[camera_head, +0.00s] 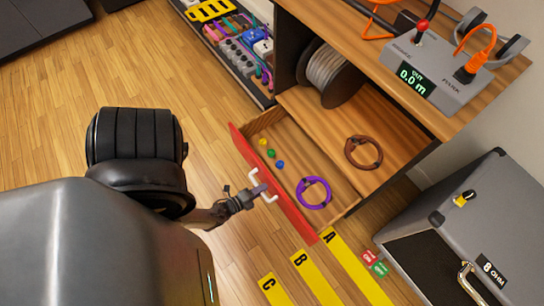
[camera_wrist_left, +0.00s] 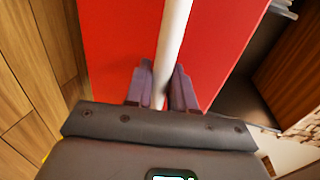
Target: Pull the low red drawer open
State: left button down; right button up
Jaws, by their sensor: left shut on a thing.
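The low red drawer stands pulled out of the wooden cabinet, its red front (camera_head: 292,214) well away from the body and its inside showing. A purple ring (camera_head: 314,192) and several small coloured pieces (camera_head: 271,153) lie in it. My left gripper (camera_head: 260,188) reaches in from the left and is shut on the white bar handle (camera_head: 271,199) of the drawer. In the left wrist view, the two fingers (camera_wrist_left: 164,88) pinch the white handle (camera_wrist_left: 174,35) in front of the red front (camera_wrist_left: 118,40). My right gripper is not in view.
A brown ring (camera_head: 363,152) lies on the shelf above the drawer, beside a cable reel (camera_head: 332,75). A grey amp (camera_head: 455,215) stands at the right. Yellow floor strips (camera_head: 315,275) lie below the drawer. A pedal board (camera_head: 230,45) stands at the back. Wooden floor is clear at left.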

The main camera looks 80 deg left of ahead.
pick_arm(q)
jog(key=shift+f+v, duration=0.15)
jog(key=shift+v, duration=0.55)
jog(key=shift+f+v, duration=0.15)
jog(key=shift+v, duration=0.55)
jog(key=c, duration=1.1)
grip_release()
jog(key=shift+d, duration=0.1)
jog(key=shift+s, duration=0.1)
jog(key=p+v, duration=0.2)
jog(key=v, duration=0.8)
jog(key=shift+s+d, duration=0.15)
jog(key=shift+s, duration=0.15)
jog(key=shift+r, duration=0.15)
